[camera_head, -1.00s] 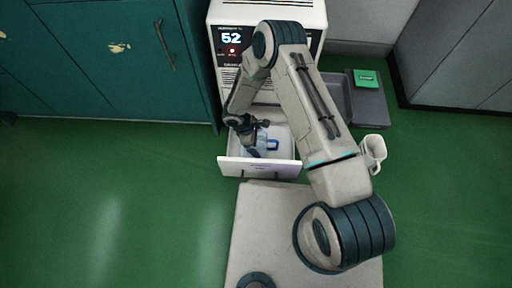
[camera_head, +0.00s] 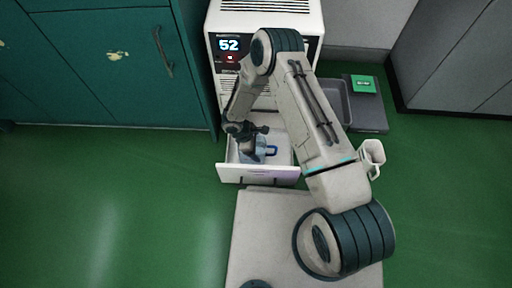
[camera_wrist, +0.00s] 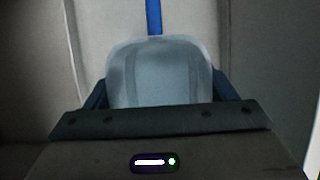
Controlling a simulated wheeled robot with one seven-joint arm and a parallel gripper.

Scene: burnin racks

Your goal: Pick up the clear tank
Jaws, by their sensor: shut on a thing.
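The clear tank (camera_head: 262,151) is a bluish see-through container with a blue handle, inside the open white drawer (camera_head: 258,172) of the dehumidifier. My gripper (camera_head: 249,135) reaches down into the drawer from above and is shut on the tank. In the wrist view the tank's pale top (camera_wrist: 160,68) fills the middle, with a dark blue finger at each side and a blue strip behind it. My gripper body hides the tank's near part. I cannot tell whether the tank is clear of the drawer floor.
The white dehumidifier (camera_head: 229,57) with a lit "52" display stands behind the drawer. A teal cabinet (camera_head: 100,60) is on the left. A grey tray (camera_head: 337,100) and a platform with a green item (camera_head: 362,84) are on the right. Green floor is free on the left.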

